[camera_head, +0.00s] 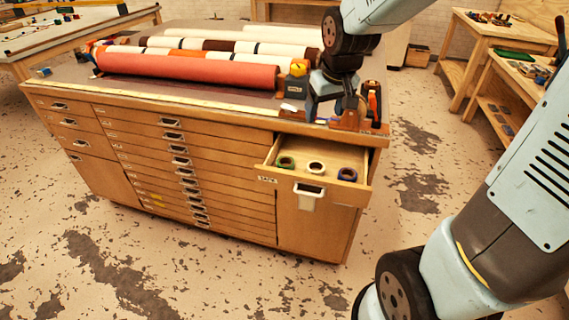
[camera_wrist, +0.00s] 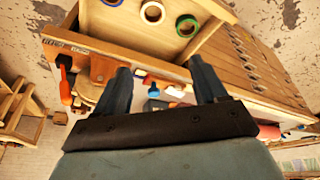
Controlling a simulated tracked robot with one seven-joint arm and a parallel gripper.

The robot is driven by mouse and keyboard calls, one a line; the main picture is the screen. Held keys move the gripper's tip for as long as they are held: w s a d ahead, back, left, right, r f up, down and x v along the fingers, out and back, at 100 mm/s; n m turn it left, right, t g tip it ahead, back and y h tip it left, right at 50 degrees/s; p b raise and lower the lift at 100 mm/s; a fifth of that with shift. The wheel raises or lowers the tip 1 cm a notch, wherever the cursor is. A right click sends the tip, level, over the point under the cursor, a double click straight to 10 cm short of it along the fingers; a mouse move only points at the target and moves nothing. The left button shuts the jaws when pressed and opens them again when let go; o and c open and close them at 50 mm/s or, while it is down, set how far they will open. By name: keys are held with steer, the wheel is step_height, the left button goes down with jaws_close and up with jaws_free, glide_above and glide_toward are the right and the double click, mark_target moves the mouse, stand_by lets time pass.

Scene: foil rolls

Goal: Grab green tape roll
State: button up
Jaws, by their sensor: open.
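The green tape roll (camera_head: 285,162) lies at the left in an open top drawer (camera_head: 265,166) of the wooden cabinet. A white roll (camera_head: 316,168) is in the middle, and a blue-purple roll (camera_head: 347,174) is at the right. In the wrist view, the green roll (camera_wrist: 187,26) is right of the white roll (camera_wrist: 152,12), and the blue one (camera_wrist: 113,2) is cut off by the top edge. My gripper (camera_head: 334,105) is over the cabinet top, behind the drawer. In the wrist view, my gripper (camera_wrist: 161,68) is open and empty, apart from the rolls.
Long rolls, including a red one (camera_head: 188,68), lie across the cabinet top (camera_head: 225,94). An orange tool (camera_head: 372,99) stands at its right corner, beside my gripper. Small items lie left of my gripper. Workbenches (camera_head: 482,35) stand at the right. The space above the drawer is clear.

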steer(key=n+g, duration=0.1)
steer(key=n, duration=0.1)
glide_toward(286, 159)
steer(key=shift+a+f, duration=0.2)
steer(key=shift+f, duration=1.75)
steer(key=shift+a+f, duration=0.2)
steer(key=shift+f, duration=1.75)
steer(key=c, duration=0.8)
